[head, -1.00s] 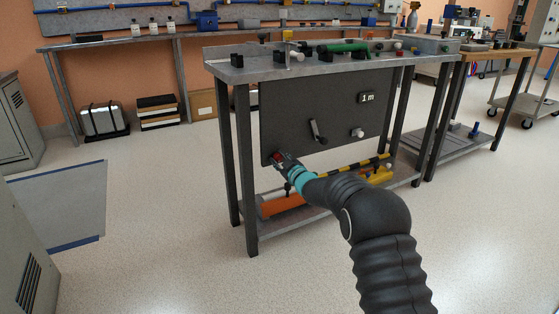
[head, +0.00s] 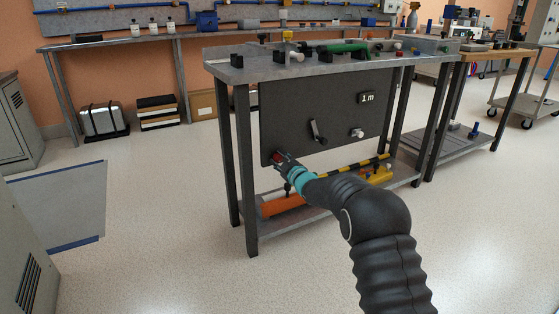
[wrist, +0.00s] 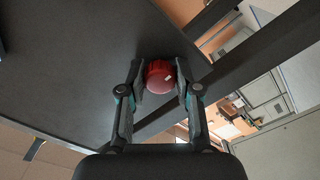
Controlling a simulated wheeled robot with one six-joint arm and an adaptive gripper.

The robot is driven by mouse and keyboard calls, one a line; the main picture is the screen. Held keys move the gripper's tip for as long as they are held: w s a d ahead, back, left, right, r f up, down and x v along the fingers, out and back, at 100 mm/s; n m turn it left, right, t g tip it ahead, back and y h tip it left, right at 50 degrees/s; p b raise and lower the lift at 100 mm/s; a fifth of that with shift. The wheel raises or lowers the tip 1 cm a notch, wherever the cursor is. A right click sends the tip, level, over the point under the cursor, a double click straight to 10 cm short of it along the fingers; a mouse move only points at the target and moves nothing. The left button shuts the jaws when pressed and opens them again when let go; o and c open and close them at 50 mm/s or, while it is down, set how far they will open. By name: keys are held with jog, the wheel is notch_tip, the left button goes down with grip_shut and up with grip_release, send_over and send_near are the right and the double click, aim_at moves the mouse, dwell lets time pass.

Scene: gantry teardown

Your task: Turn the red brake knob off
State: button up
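The red brake knob (wrist: 160,76) is round with a small white mark on its face. It sits near the lower left corner of the dark upright panel (head: 340,115) under the bench top. My gripper (wrist: 162,82) has one finger on each side of the knob, and both pads look to be against it. In the head view my gripper (head: 281,159) is at the knob and covers most of it. The wrist view is tilted against the panel's edge.
The panel also carries a dark lever (head: 317,132), a pale knob (head: 357,133) and a "1m" sign (head: 367,98). A bench leg (head: 241,155) stands just left of my gripper. Below lie an orange cylinder (head: 283,203) and a striped bar (head: 352,165). The floor in front is clear.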

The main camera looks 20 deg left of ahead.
jog(key=o, duration=0.4)
jog(key=shift+c, duration=0.2)
jog(key=v, duration=1.2)
